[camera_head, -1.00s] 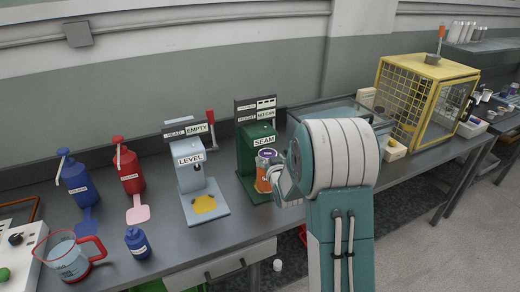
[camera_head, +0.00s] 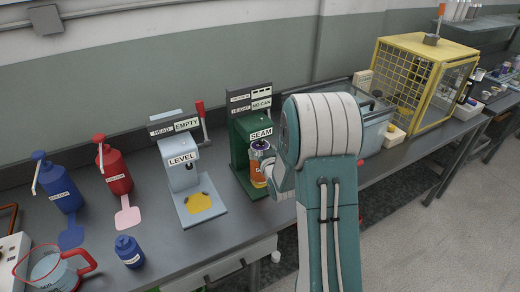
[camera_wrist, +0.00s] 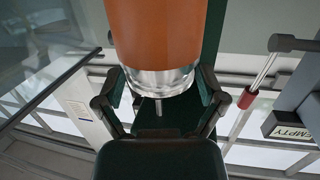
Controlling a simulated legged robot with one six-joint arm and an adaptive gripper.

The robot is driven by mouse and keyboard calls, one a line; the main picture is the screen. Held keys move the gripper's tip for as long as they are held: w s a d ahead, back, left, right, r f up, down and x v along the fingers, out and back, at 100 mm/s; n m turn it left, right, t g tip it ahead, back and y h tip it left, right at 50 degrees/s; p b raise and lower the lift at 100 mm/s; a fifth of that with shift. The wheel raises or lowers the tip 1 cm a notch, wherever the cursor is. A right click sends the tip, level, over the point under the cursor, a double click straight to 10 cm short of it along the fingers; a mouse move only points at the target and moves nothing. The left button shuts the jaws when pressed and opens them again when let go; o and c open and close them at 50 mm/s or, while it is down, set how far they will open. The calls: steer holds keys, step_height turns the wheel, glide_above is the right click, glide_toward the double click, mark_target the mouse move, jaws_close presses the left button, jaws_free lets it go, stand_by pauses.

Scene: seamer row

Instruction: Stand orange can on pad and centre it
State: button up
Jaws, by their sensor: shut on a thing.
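The orange can (camera_head: 257,171), with a purple and silver top, is upright in front of the green SEAM machine (camera_head: 241,135). My gripper (camera_head: 268,172) is shut on it from the right. In the wrist view the can's orange side (camera_wrist: 155,35) and clear or shiny end (camera_wrist: 158,80) sit between the fingers of my gripper (camera_wrist: 158,92). The seamer's base (camera_head: 241,180) is partly hidden by the can and my arm; I cannot tell whether the can touches it. The seamer's display reads NO CAN.
Further left are a red dispenser (camera_head: 115,172), a blue dispenser (camera_head: 62,190), a small blue bottle (camera_head: 129,252) and a jug (camera_head: 50,270). A glass-walled box (camera_head: 376,130) and yellow cage (camera_head: 400,85) stand right.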

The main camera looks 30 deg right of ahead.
steer(key=o, duration=1)
steer(key=shift+d, duration=0.35)
steer(key=shift+s+a, duration=0.15)
steer(key=shift+a, duration=0.05)
steer(key=v, duration=1.2)
steer(key=s+a+r+g, duration=0.6)
steer(key=a+r, duration=0.2)
steer(key=r, duration=0.1)
steer(key=s+a+r+n+g+y, duration=0.1)
steer(key=s+a+r+g, duration=0.1)
steer(key=s, duration=0.6)
steer(key=s+a+r+g+y, duration=0.1)
steer(key=s+a+r+g, duration=0.1)
steer(key=s+a, duration=0.3)
steer(key=s, duration=0.3)
steer(key=shift+n+g+y, duration=0.3)
steer(key=shift+n, duration=0.1)
steer(key=shift+r, duration=0.1)
